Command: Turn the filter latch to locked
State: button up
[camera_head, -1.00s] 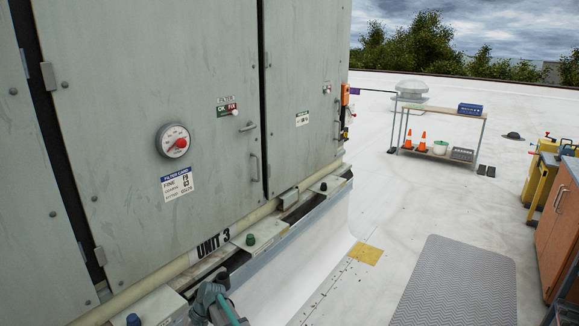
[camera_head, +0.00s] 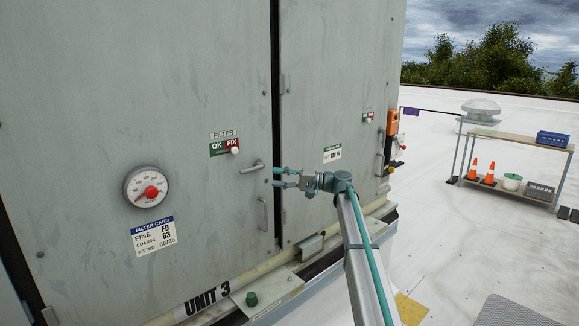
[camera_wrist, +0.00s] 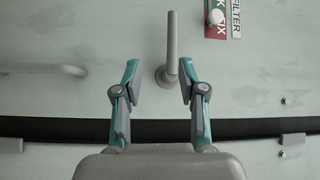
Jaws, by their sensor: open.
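The filter latch is a small grey lever handle (camera_head: 252,167) on the grey cabinet door, below and right of the FILTER OK/FIX label (camera_head: 224,142). In the wrist view the lever (camera_wrist: 172,50) lies between my open fingers, its pivot nearest them. The label (camera_wrist: 218,18) shows at the upper right there. My gripper (camera_head: 276,177) is open, just right of the lever in the head view, with teal fingertips pointing at it. In the wrist view my gripper (camera_wrist: 160,80) has a finger on each side of the lever, with gaps visible on both sides. Contact does not show.
A round gauge (camera_head: 147,187) and a filter card (camera_head: 153,238) are on the door to the left. A vertical door handle (camera_head: 262,213) is just below the latch. A dark door seam (camera_head: 276,100) runs beside it. A shelf cart (camera_head: 516,142) stands far right.

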aim_at(251, 171)
jog(key=shift+g+y, duration=0.3)
jog(key=shift+y, duration=0.1)
jog(key=a+p, duration=0.1)
jog(key=a, duration=0.2)
jog(key=a+r+p, duration=0.1)
jog(key=a, duration=0.2)
jog(key=a+r+p, duration=0.1)
jog(key=a, duration=0.2)
jog(key=shift+s+r, duration=0.1)
jog(key=shift+r, duration=0.15)
jog(key=shift+a+p, duration=0.45)
jog(key=shift+a, duration=0.45)
grip_shut()
